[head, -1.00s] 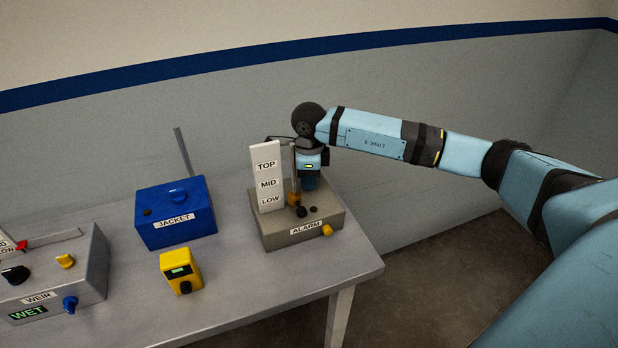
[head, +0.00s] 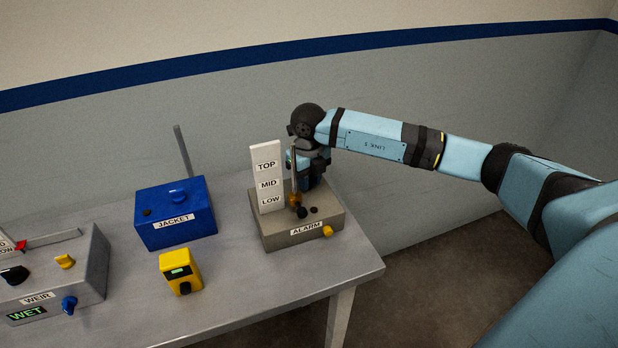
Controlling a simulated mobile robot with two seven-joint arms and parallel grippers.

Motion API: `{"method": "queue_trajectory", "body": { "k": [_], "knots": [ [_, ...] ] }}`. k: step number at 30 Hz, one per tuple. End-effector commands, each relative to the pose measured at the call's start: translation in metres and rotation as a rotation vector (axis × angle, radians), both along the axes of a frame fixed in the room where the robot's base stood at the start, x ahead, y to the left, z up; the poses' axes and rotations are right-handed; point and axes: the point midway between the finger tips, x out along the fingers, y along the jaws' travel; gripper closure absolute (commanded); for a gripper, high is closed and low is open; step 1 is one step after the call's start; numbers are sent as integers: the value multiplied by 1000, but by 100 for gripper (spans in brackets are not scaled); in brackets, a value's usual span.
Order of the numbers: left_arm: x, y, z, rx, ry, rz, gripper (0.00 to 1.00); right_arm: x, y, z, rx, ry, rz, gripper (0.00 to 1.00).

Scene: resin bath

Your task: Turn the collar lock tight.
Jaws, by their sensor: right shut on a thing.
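The grey ALARM box (head: 276,240) stands at the right end of the table. A thin upright rod (head: 294,168) rises from it beside a white board marked TOP, MID and LOW (head: 267,178). An orange collar (head: 294,199) sits low on the rod, level with LOW, with a black knob (head: 302,212) just in front. My right gripper (head: 309,181) points down at the rod, behind and right of it, by the collar. It is shut on what appears to be the collar lock; fingertips and contact are mostly hidden. My left gripper is out of view.
A blue JACKET box (head: 176,236) stands left of the ALARM box. A yellow device (head: 181,272) sits in front, and a grey WEIR box (head: 80,285) with a lit WET sign is at far left. The table (head: 240,295) is bare at the front.

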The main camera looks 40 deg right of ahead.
Motion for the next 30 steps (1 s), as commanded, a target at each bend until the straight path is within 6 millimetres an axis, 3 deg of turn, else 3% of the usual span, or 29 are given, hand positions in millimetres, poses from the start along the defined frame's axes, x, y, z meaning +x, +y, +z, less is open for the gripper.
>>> {"method": "queue_trajectory", "body": {
  "k": [12,30],
  "knots": [
    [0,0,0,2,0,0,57,1,1,1,0,-1,-222,98],
    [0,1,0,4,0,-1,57,1,1,1,0,-2,-263,98]
  ]
}}
